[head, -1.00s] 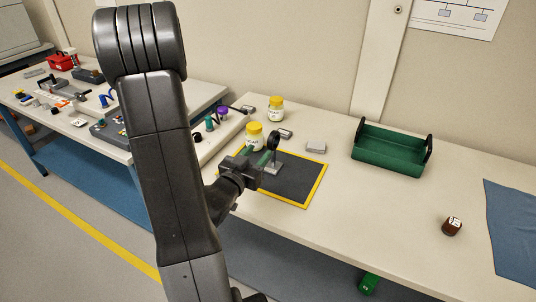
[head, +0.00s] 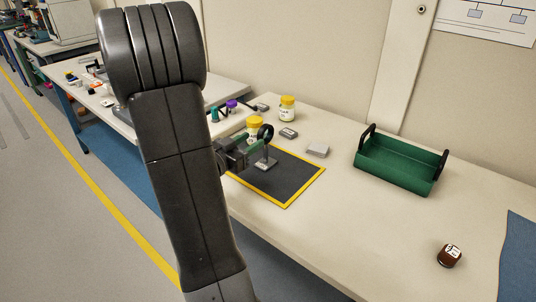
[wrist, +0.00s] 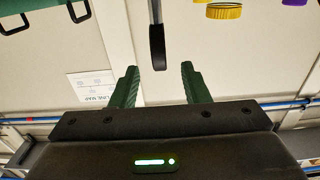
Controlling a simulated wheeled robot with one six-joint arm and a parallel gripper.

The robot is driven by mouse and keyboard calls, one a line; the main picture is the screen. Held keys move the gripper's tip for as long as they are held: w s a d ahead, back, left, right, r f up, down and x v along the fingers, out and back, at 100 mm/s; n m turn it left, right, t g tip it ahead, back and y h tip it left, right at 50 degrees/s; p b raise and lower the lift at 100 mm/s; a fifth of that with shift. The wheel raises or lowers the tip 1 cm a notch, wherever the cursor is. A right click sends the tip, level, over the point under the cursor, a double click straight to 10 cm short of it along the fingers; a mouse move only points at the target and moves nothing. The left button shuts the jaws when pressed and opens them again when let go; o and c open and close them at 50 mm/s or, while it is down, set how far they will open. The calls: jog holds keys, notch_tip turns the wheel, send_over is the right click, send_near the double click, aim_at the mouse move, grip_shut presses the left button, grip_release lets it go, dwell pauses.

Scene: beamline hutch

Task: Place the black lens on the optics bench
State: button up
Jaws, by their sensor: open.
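The black lens (head: 265,132) is a dark round piece upright on a thin post with a grey base. It stands on the dark mat with a yellow border (head: 285,185). My gripper (head: 247,152) is open just left of the lens post, partly hidden behind my arm. In the wrist view the lens (wrist: 157,48) shows edge-on, in line with the gap between the green fingers of my gripper (wrist: 160,80). It appears beyond the fingertips, not held. I cannot tell for sure which surface is the optics bench.
A yellow-capped jar (head: 254,125) stands close behind the lens, and another (head: 288,108) farther back. A green tray (head: 398,165) and brown bottle (head: 449,255) are to the right. Bench space between is clear.

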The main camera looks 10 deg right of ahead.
aim_at(270, 128)
jog(key=x, duration=0.9)
jog(key=shift+d+r, duration=0.1)
jog(key=shift+r, duration=0.1)
grip_shut()
